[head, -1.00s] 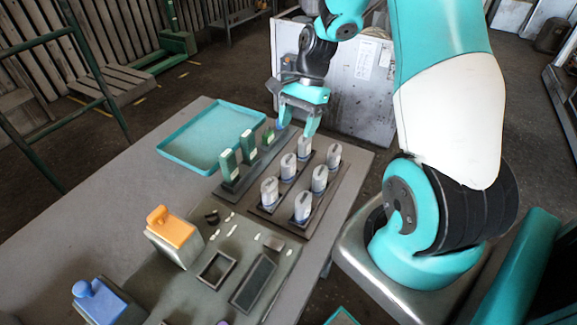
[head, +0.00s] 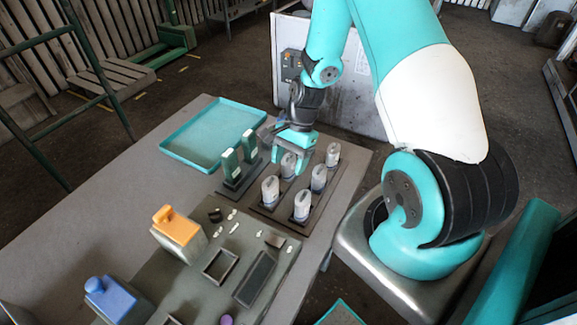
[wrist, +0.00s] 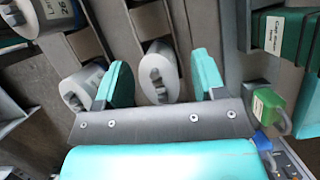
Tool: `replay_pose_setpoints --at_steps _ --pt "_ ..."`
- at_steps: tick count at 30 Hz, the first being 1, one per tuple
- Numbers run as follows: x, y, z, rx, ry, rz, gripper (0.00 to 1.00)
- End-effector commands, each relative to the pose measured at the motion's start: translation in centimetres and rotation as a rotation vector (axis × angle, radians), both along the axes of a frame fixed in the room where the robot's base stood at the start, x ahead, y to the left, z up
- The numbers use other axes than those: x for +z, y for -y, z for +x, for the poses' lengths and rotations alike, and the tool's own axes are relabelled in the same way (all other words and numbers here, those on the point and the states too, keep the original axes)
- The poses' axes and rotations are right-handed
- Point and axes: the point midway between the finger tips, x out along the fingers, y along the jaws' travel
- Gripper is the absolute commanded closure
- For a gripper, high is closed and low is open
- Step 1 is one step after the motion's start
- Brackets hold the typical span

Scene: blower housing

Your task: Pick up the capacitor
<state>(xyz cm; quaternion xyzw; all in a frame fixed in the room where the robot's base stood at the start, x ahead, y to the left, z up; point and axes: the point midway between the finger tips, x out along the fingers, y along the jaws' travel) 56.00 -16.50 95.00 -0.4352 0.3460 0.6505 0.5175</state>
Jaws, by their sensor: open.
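Several pale grey oval cans with terminals on top, which look like the capacitors, stand upright in a dark rack. My gripper (head: 290,160) is over the rack's back left part, open, fingers pointing down. One capacitor (head: 288,168) stands between or just beyond the fingers. In the wrist view this capacitor (wrist: 158,75) shows in the gap between the two teal fingers (wrist: 162,82), with space on both sides. Another capacitor (wrist: 82,88) is partly hidden behind the left finger. Other capacitors are at the rack's right (head: 318,178) and front left (head: 270,188).
Green labelled blocks (head: 229,165) stand in a rack left of the capacitors. An empty teal tray (head: 170,150) lies behind them. A grey-green fixture (head: 180,275) with an orange-topped block (head: 177,228) and a blue block (head: 105,290) is in front.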

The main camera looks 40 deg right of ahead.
Motion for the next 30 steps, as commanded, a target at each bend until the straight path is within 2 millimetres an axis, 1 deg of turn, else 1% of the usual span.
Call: replay_pose_setpoints --at_steps 1,2,3,5,6,7,16,20,23,26,29,30 --pt "0.0 0.0 0.0 0.0 0.0 0.0 0.39" --pt "0.0 0.0 0.0 0.0 0.0 0.0 0.46" --pt "0.0 0.0 0.0 0.0 0.0 0.0 0.55" --pt "0.0 0.0 0.0 0.0 0.0 0.0 0.69" --pt "0.0 0.0 0.0 -0.001 0.0 0.0 0.78" --pt "0.0 0.0 0.0 -0.001 0.0 0.0 0.83" --pt "0.1 0.0 0.0 0.0 0.0 0.001 0.83" --pt "0.6 0.0 0.0 0.0 0.001 0.0 0.83" --pt "1.6 0.0 0.1 -0.001 0.003 0.0 0.83" --pt "3.2 0.0 0.1 0.0 0.006 -0.001 0.83" --pt "5.9 0.1 0.1 -0.001 0.008 -0.002 0.83" --pt "7.1 0.1 0.2 0.0 0.009 -0.003 0.83"
